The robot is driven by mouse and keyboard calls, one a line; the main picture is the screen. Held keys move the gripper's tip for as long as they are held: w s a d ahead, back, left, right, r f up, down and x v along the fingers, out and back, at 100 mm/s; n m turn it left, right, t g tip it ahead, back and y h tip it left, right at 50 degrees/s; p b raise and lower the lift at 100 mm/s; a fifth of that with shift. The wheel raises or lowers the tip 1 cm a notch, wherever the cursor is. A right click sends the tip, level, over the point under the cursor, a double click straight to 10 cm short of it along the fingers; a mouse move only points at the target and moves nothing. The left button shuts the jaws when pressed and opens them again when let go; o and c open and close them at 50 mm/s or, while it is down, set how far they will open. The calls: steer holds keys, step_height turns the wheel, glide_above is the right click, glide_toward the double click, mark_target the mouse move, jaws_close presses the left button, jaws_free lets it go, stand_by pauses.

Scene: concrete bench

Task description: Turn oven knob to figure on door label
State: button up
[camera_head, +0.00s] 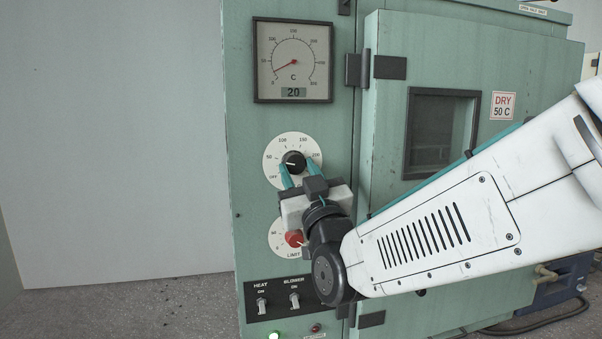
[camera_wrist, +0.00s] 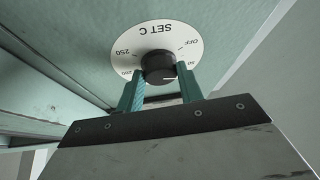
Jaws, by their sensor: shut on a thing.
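The black oven knob (camera_head: 294,161) sits at the centre of a white SET C dial (camera_head: 280,148) on the green oven panel. My gripper (camera_head: 298,171) is shut on this knob, its teal fingers on either side. The wrist view shows the knob (camera_wrist: 158,68) between the two fingers (camera_wrist: 160,85), with the dial upside down. The knob's white mark points left in the head view, near the 50 and OFF side; its exact reading is hard to tell. The door label (camera_head: 503,105) reads DRY 50 C in red and black.
A gauge (camera_head: 293,60) above shows 20, its needle low. A red LIMIT knob (camera_head: 294,238) is just below my gripper, partly covered. HEAT (camera_head: 262,305) and BLOWER (camera_head: 295,300) switches and a lit green lamp (camera_head: 275,336) are lower. The oven door (camera_head: 390,150) is closed.

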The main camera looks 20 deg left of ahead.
steer(key=shift+f+m, duration=0.1)
steer(key=shift+m, duration=0.4)
steer(key=o, duration=1)
steer(key=shift+t+h, duration=0.3)
steer(key=v, duration=0.7)
steer(key=shift+s+d+f, duration=0.15)
steer(key=shift+s+d, duration=0.05)
steer(key=shift+s, duration=0.1)
